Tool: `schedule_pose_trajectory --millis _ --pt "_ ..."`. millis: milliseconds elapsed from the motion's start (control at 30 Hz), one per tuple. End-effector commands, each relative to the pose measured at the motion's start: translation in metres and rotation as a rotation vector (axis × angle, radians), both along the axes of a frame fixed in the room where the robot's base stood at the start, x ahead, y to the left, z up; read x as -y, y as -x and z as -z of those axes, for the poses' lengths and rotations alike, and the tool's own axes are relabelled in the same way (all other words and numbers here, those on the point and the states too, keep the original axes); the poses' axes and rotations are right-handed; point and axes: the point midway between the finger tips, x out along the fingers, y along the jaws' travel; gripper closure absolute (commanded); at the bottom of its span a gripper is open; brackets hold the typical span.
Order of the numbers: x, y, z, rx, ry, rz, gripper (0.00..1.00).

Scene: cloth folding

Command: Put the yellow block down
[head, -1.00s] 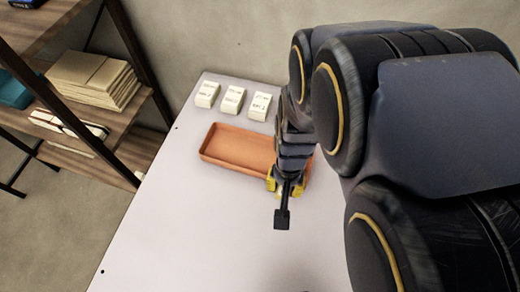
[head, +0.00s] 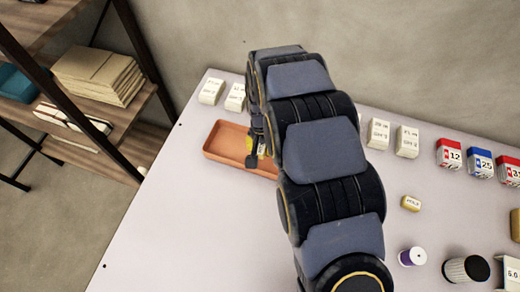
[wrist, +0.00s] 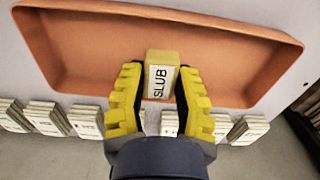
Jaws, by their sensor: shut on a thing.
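The yellow block (wrist: 162,76), with a white label reading SLUB, is between the yellow fingertips of my gripper (wrist: 160,88) in the wrist view. My gripper is shut on it, over the orange tray (wrist: 75,55). I cannot tell whether the block touches the tray floor. In the head view the tray (head: 222,143) lies on the table's left part, its right side hidden by my arm. My gripper (head: 252,156) shows there only in part, over the tray, and the held block is mostly hidden.
White labelled blocks (head: 211,91) stand in a row behind the tray. The table's front left is clear.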

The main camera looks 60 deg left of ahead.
Motion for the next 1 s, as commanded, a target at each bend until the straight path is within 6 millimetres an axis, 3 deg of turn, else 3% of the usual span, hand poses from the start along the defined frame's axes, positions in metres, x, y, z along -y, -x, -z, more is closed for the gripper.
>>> schedule_pose_trajectory --millis 300,500,867,900,933,1000 --pt "-0.014 -0.004 0.017 0.001 -0.002 0.0 0.96" --pt "-0.013 -0.004 0.045 0.0 0.0 0.0 0.96" --pt "-0.013 -0.004 0.049 0.001 -0.003 0.0 0.96" --pt "-0.013 -0.004 0.049 0.001 -0.004 0.001 0.62" --pt "-0.013 -0.004 0.049 0.001 -0.004 0.001 0.49" --pt "-0.013 -0.004 0.048 0.001 -0.004 0.0 0.49"
